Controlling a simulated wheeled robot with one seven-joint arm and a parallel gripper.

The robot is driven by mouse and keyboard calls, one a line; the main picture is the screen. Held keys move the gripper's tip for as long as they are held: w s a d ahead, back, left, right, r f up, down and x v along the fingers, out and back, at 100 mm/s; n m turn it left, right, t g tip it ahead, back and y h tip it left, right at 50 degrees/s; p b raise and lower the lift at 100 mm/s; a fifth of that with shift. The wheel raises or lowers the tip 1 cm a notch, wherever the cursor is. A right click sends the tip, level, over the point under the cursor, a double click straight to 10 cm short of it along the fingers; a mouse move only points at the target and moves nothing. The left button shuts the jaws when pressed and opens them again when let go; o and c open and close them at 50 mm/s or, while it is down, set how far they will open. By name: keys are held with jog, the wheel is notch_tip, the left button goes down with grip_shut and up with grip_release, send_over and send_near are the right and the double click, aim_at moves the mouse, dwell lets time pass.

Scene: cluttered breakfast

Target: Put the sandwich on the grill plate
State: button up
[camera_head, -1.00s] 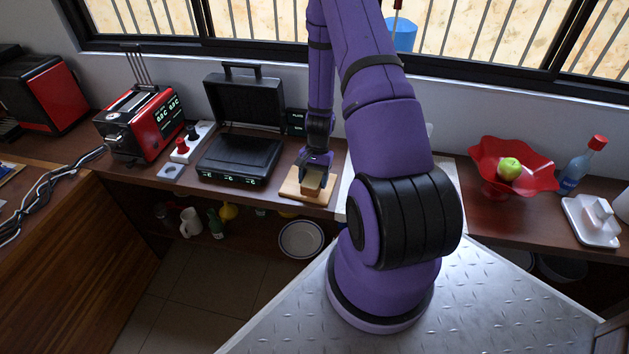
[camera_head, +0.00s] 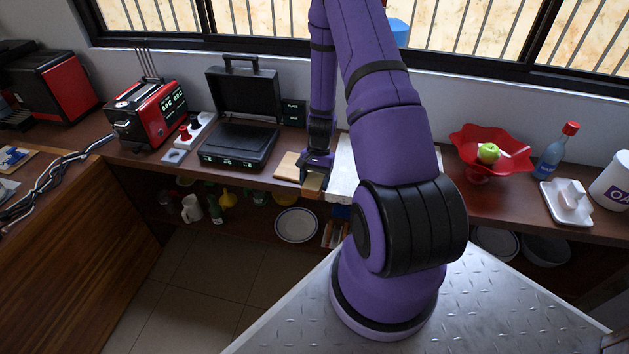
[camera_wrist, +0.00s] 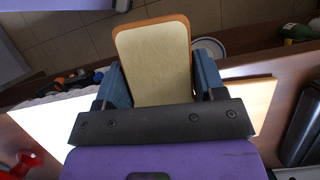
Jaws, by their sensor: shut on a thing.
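The sandwich (camera_wrist: 154,62), a bread slice with a brown crust, is held between the blue fingers of my gripper (camera_wrist: 155,85) in the wrist view. In the head view my gripper (camera_head: 317,172) is at the right edge of the wooden board (camera_head: 288,168), by the counter's front; the sandwich (camera_head: 314,181) is mostly hidden there. The board also shows beneath in the wrist view (camera_wrist: 262,92). The black grill (camera_head: 238,143) stands open left of the board, its lid (camera_head: 243,94) up and its lower plate bare. I cannot tell the sandwich's exact height.
A white sheet (camera_head: 342,168) lies right of the board. A red bowl (camera_head: 470,150) with a green apple is farther right. A shelf with dishes lies below the counter.

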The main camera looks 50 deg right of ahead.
jog(key=w+a+r+m+t, duration=0.1)
jog(key=w+m+t, duration=0.1)
jog(key=w+m, duration=0.3)
jog(key=w+a+r+m+t+h, duration=0.1)
jog(key=w+m, duration=0.5)
jog(key=w, duration=0.6)
jog(key=w+a+r+m+t, duration=0.1)
jog(key=w+a+m+t, duration=0.1)
jog(key=w+m, duration=0.3)
jog(key=shift+w+r+m+t, duration=0.15)
jog(key=shift+w+m+t, duration=0.05)
jog(key=shift+w, duration=0.65)
jog(key=shift+w+r+m+t, duration=0.1)
jog(key=shift+w+m+t, duration=0.1)
jog(key=shift+w, duration=0.6)
jog(key=shift+w+h, duration=0.3)
jog(key=shift+w, duration=0.05)
send_over(236, 136)
jog(key=s, duration=0.1)
jog(key=shift+s+d+f, duration=0.2)
jog(key=shift+d+f, duration=0.15)
jog(key=shift+f, duration=2.1)
jog(key=shift+f, duration=0.15)
jog(key=o, duration=0.9)
jog(key=shift+o, duration=0.2)
